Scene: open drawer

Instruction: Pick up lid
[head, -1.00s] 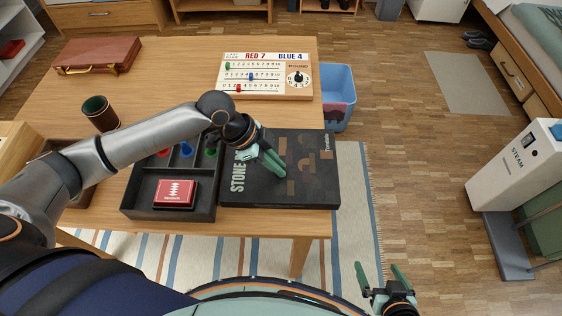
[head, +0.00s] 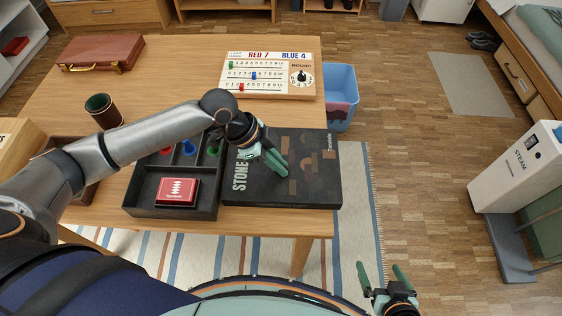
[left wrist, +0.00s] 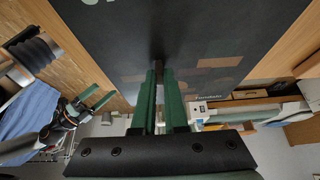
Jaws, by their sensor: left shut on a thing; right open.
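The lid (head: 315,180) is a flat black panel with "STONE" lettering and tan and brown patches. It lies at the table's front right, beside the open black box (head: 145,199). My left gripper (head: 278,164) is over the lid's middle, shut on it; the arm and fingers cover part of the lettering. In the left wrist view the lid (left wrist: 205,35) fills the top and my left fingers (left wrist: 160,92) are close together against it. The exact grip spot is hard to see. My right gripper (head: 383,275) is open and empty, away from the table at the lower right.
The black box holds a red card pack (head: 177,191) and coloured pawns. A score board (head: 265,90), a dice cup (head: 103,112) and a brown case (head: 100,52) stand on the table (head: 180,75). A blue bin (head: 341,85) is beyond the table's right edge.

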